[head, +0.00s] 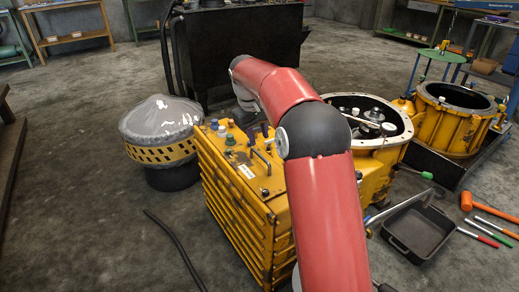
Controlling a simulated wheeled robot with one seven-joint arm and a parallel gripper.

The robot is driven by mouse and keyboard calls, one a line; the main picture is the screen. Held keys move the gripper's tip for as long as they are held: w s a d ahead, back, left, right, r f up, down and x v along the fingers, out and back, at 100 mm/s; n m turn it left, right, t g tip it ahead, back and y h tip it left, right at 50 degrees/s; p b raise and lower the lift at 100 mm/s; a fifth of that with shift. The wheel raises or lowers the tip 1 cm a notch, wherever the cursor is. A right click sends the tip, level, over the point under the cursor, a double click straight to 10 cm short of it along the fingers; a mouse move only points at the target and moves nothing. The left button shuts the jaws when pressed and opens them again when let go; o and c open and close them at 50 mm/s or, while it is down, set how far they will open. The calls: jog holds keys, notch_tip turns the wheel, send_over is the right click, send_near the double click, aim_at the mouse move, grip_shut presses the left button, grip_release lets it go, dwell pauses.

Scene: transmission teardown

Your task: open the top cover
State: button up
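A yellow ribbed transmission housing (237,215) stands on the floor in the middle of the head view. Its top face carries several small knobs and fittings and a bent bar handle (261,155). I cannot make out a separate edge of the top cover; my red arm hides the right part of the top. The round open bell end (385,149) of the housing shows inner parts to the right. My arm reaches over the housing and bends down beyond its far side. The grey end of my arm (243,97) shows partly; the gripper's fingers cannot be made out.
A grey dome with a yellow slotted band (159,151) stands at left. A yellow ring casing (455,125) stands at right on a dark tray. A black pan (419,231), an orange mallet (484,205) and several hand tools lie at lower right. A black cabinet (245,45) stands behind.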

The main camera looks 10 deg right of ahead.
aim_at(263, 157)
jog(key=f, duration=0.2)
jog(key=w+d+f, duration=0.1)
jog(key=f, duration=0.5)
jog(key=shift+w+d+f+b, duration=0.15)
jog(key=shift+w+d+b, duration=0.05)
jog(key=shift+b, duration=0.15)
grip_shut()
